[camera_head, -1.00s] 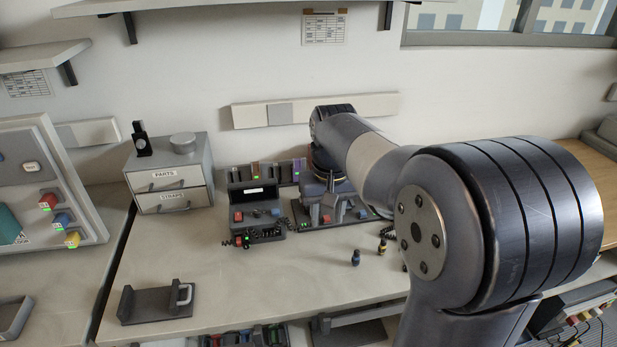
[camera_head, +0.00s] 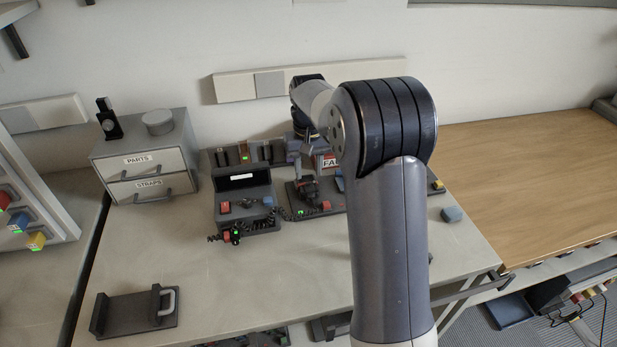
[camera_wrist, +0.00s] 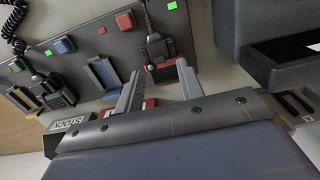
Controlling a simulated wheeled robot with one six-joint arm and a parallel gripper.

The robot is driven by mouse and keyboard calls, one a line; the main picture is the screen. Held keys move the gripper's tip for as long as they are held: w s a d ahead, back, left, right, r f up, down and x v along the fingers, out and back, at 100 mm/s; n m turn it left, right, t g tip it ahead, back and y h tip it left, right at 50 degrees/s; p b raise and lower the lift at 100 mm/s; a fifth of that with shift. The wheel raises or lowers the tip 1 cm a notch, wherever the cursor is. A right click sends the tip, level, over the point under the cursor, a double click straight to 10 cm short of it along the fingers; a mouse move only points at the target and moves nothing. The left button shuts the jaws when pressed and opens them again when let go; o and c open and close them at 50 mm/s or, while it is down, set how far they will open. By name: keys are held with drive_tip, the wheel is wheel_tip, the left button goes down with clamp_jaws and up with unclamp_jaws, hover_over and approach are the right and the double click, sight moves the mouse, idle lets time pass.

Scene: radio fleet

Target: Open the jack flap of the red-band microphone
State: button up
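In the wrist view a dark microphone with a red band (camera_wrist: 164,71) sits on a grey panel, its cord running up from it. My gripper (camera_wrist: 160,70) has its two fingers apart, one on each side of that microphone's lower part in the picture. I cannot tell whether either finger touches it. The jack flap cannot be made out. In the head view my gripper's end is small and partly hidden by my arm, over a dark base plate (camera_head: 290,197) on the bench.
In the wrist view an empty blue holder (camera_wrist: 102,73) and a yellow-trimmed unit (camera_wrist: 54,93) lie to the left. A dark open box (camera_wrist: 279,50) is close on the right.

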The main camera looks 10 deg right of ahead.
sight(308, 183)
drive_tip(key=shift+f, duration=1.6)
clamp_jaws()
